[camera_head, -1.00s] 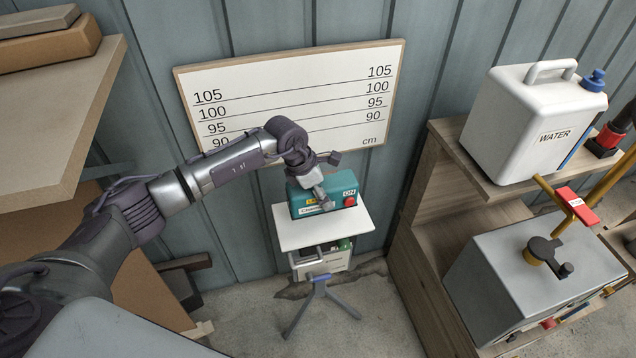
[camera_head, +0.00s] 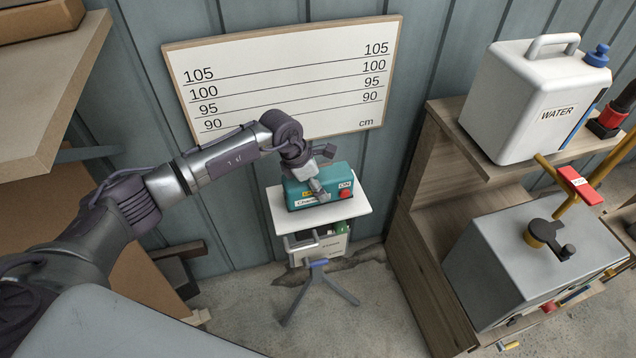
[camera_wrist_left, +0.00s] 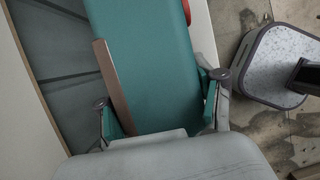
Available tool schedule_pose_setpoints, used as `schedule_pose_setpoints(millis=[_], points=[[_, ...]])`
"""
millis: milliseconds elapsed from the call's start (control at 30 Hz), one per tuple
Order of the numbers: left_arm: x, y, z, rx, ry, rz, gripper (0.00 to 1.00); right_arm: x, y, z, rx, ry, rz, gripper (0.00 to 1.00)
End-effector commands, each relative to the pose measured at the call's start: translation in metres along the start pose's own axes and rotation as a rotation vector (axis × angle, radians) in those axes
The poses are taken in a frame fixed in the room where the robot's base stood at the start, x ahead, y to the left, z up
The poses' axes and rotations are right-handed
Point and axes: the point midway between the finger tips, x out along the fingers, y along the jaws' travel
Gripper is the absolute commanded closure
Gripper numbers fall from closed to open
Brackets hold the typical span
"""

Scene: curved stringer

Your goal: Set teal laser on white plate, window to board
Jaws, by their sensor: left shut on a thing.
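The teal laser (camera_head: 300,194), a box with a red button and labels on its front, is at the white plate (camera_head: 350,208) on top of a tripod stand. Whether its underside touches the plate cannot be told. My left gripper (camera_head: 319,190) comes down from above and is shut on the laser. In the left wrist view the two fingers (camera_wrist_left: 163,105) sit on either side of the teal body (camera_wrist_left: 150,65). The marked board (camera_head: 290,75) stands against the wall behind. The laser's window is not clearly visible. My right gripper is not in view.
A tripod (camera_head: 317,275) with a box hung under the plate stands on the concrete floor. To the right are wooden steps (camera_head: 430,200) with a white water canister (camera_head: 535,105) and a grey metal box (camera_head: 540,260). A shelf (camera_head: 50,90) is at the left.

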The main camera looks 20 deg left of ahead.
Motion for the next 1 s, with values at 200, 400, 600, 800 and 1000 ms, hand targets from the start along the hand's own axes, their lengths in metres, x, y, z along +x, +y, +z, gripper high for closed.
schedule_pose_setpoints(millis=[200, 400, 600, 800, 1000], points=[[0.0026, 0.0006, -0.0001, 0.001, -0.003, 0.002, 0.94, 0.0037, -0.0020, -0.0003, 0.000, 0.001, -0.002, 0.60], [0.0052, 0.0006, -0.0012, 0.000, -0.003, 0.002, 0.94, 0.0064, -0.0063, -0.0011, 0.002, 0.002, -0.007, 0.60], [0.0055, 0.0006, -0.0015, 0.000, -0.003, 0.002, 0.15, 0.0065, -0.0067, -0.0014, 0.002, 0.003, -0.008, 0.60], [0.0061, 0.0003, -0.0021, 0.000, -0.001, 0.001, 0.04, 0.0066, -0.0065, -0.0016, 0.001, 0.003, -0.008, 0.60], [0.0067, -0.0002, -0.0037, 0.000, 0.002, -0.001, 0.04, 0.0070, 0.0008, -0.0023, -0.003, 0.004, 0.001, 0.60]])
